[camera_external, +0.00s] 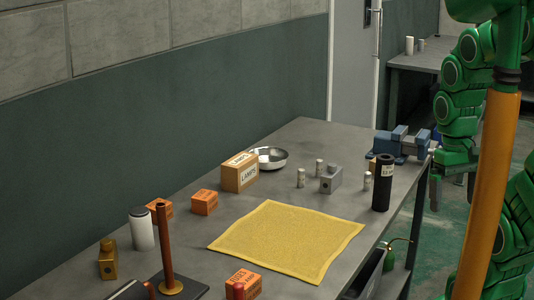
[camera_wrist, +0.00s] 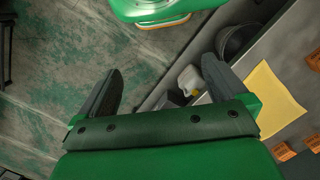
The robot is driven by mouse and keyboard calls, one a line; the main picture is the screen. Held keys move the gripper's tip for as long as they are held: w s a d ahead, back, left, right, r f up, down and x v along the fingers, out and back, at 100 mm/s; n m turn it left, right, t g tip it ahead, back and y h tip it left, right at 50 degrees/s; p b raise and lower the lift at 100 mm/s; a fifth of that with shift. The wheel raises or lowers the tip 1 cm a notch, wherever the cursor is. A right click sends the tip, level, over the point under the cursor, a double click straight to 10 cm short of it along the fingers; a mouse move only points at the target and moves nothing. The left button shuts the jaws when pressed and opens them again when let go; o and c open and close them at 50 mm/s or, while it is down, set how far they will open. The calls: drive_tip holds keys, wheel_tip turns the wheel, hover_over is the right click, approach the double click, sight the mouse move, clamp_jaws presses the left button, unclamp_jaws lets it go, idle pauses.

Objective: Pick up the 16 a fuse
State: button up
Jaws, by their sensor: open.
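Small pale cylinders with grey ends, which look like fuses, stand upright on the workbench in the external view: one left of the grey block (camera_external: 301,178), one behind it (camera_external: 319,167), one right of it (camera_external: 367,181). Their ratings are too small to read, so I cannot tell which is 16 A. My gripper (camera_external: 453,190) hangs past the bench's right edge, apart from all of them. In the wrist view my gripper (camera_wrist: 160,88) is open and empty, with floor between its dark fingers. No cylinder can be made out there.
A black labelled cylinder (camera_external: 382,183) stands near the bench's right edge, before a blue vise (camera_external: 402,143). A yellow cloth (camera_external: 287,242) lies flat mid-bench. A LAMPS box (camera_external: 239,173), metal bowl (camera_external: 270,157) and orange boxes (camera_external: 204,202) stand left. A copper post (camera_external: 165,245) rises in front.

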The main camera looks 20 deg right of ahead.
drive_tip(key=c, duration=1.2)
